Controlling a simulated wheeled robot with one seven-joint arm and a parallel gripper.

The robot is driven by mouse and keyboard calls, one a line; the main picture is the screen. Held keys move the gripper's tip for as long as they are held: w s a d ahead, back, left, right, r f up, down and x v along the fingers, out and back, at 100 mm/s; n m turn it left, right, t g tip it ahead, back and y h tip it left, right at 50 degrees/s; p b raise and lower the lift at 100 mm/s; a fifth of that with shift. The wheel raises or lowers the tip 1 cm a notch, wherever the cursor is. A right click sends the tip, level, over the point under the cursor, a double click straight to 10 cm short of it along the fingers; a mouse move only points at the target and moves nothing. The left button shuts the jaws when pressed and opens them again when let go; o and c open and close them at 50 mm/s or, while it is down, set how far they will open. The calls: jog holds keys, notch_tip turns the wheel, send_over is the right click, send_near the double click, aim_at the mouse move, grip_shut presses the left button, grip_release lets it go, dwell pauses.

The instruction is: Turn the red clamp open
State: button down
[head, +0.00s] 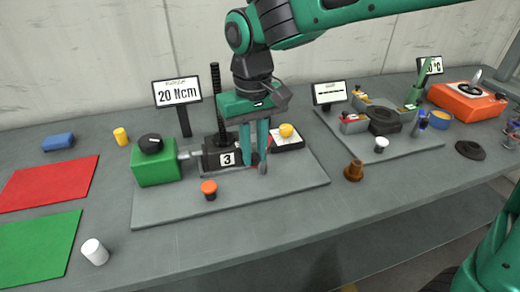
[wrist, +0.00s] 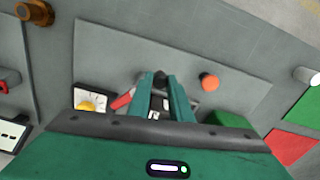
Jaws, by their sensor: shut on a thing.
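The red clamp (wrist: 122,100) shows in the wrist view as a short red bar just left of my fingers. In the head view only small red patches of it show beside the fingers; the rest is hidden. My gripper (head: 256,168) points down at the right side of the black block labelled 3 (head: 226,159). In the wrist view my gripper (wrist: 161,79) has its fingertips close together around a dark end that appears to belong to the clamp. The exact contact is partly hidden by the fingers.
The block stands on a grey plate (head: 290,190) with a green box (head: 156,170), an orange knob (head: 209,188) and a yellow-knobbed panel (head: 288,137). A black threaded column (head: 216,95) rises left of my gripper. The plate's front right is clear.

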jog(key=shift+w+a+r+m, duration=0.1)
jog(key=shift+w+a+m, duration=0.25)
jog(key=shift+m, duration=0.65)
jog(key=c, duration=1.6)
grip_release()
jog(key=shift+w, duration=0.1)
notch_tip(320, 180, up, 11)
jog(key=shift+f, duration=0.2)
